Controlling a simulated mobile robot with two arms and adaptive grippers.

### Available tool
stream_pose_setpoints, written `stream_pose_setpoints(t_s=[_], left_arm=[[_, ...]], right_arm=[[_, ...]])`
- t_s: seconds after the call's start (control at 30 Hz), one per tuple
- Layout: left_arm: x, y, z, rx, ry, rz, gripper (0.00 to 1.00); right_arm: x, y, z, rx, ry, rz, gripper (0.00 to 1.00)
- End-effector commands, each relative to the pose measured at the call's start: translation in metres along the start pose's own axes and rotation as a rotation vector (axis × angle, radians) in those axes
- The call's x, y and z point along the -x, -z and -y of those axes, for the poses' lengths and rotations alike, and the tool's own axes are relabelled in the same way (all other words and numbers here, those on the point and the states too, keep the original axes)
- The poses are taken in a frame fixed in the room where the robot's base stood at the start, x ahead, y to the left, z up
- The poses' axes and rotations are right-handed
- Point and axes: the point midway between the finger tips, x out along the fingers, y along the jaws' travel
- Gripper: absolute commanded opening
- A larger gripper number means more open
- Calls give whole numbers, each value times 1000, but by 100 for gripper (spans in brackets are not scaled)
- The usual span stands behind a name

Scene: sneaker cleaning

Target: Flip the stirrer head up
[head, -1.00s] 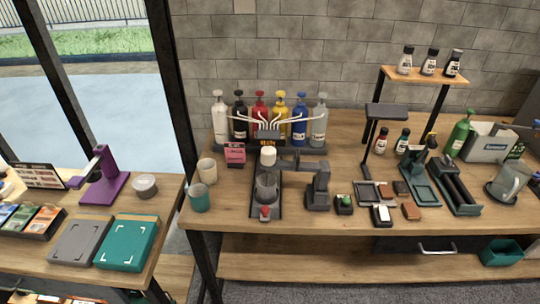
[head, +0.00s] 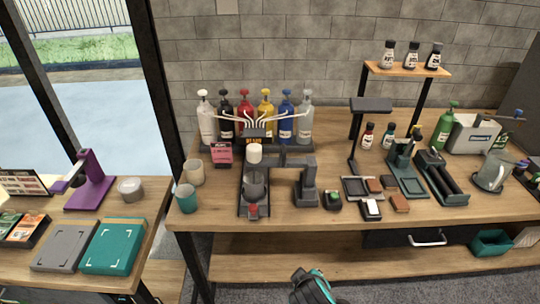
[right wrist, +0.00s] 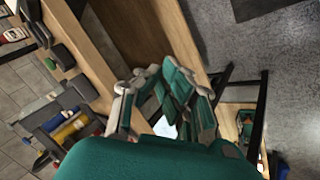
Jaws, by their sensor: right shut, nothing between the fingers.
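The stirrer is a dark grey stand (head: 306,185) in the middle of the table in the head view. Its arm is level and reaches left, with a white cylinder (head: 254,154) at the end. A clear grey cup (head: 254,184) stands below the cylinder on a dark base with a red knob (head: 253,211). In the right wrist view my right gripper (right wrist: 168,88) is shut and empty, apart from the table. A dark and teal arm part of mine shows at the bottom of the head view, in front of the table. My left gripper is not in view.
A row of pump bottles (head: 244,113) stands behind the stirrer. A beige cup (head: 194,172) and a teal cup (head: 186,198) stand to its left. Brushes and a small white-topped block (head: 371,208) lie to its right. The table's front edge lies close by.

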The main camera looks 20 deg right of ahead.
Motion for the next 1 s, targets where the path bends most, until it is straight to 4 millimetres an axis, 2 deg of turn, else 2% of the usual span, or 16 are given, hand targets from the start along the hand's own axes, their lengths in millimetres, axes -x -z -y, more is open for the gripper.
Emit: stream_pose_setpoints(t_s=[0.03, 0.17, 0.3, 0.4, 0.5, 0.67, 1.0], left_arm=[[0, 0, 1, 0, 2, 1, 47], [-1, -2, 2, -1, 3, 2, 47], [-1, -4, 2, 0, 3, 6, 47], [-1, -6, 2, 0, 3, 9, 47], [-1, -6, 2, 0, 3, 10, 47], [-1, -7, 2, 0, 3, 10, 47], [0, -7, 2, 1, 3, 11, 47]], right_arm=[[-2, 22, -10, 48, -64, -28, 0], [0, 82, -39, 207, -275, -93, 0], [18, 160, -69, 418, -560, -161, 0], [37, 205, -83, 542, -738, -190, 0], [54, 234, -90, 624, -862, -205, 0], [66, 253, -94, 679, -948, -212, 0], [66, 254, -95, 680, -952, -212, 0]])
